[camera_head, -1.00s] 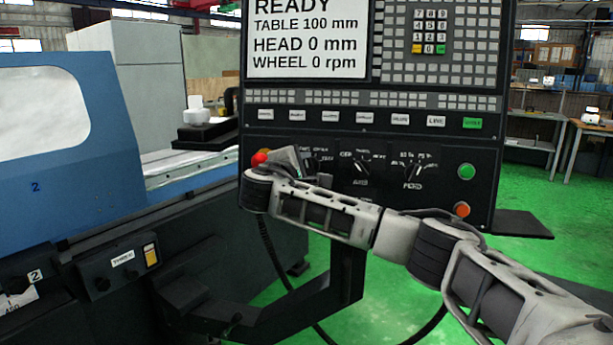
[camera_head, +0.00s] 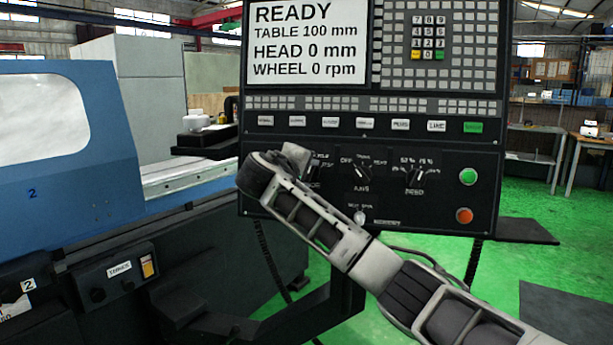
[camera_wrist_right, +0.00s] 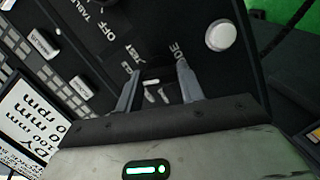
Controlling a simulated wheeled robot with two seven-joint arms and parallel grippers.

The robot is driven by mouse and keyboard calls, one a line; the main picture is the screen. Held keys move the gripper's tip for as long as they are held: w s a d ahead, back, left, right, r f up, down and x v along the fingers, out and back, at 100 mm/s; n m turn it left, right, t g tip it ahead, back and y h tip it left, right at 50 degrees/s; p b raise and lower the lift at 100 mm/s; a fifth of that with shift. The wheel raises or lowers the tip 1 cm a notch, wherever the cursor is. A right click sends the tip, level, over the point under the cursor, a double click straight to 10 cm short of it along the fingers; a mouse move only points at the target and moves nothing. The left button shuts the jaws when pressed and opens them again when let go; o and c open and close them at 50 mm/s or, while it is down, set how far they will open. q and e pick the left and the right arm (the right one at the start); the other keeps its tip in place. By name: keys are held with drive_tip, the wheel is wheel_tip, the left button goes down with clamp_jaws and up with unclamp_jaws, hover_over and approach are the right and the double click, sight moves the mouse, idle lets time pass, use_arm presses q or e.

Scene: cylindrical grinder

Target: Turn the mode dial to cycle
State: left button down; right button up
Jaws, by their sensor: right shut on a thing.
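The mode dial is the leftmost of three dark rotary dials on the lower control panel (camera_head: 440,212). In the head view my right gripper (camera_head: 298,158) is at this dial and hides most of it. In the right wrist view my right gripper (camera_wrist_right: 158,88) has its two fingers on either side of the dark mode dial (camera_wrist_right: 153,92) and is shut on it. Part of the word MODE shows beside one finger. Which setting the dial points to cannot be read. My left gripper is not in view.
An axis dial (camera_head: 362,171) and a feed dial (camera_head: 416,177) are right of my gripper. Green (camera_head: 468,176) and orange (camera_head: 464,215) buttons are at the panel's right. The screen (camera_head: 308,42) reads READY. A blue machine cover (camera_head: 60,150) stands left.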

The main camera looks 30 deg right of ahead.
drive_tip(key=shift+a, duration=0.1)
idle(0.3)
drive_tip(key=o, duration=1)
drive_tip(key=b+v, duration=0.1)
drive_tip(key=v, duration=1.5)
drive_tip(key=shift+s+b, duration=0.1)
drive_tip(key=shift+b, duration=0.25)
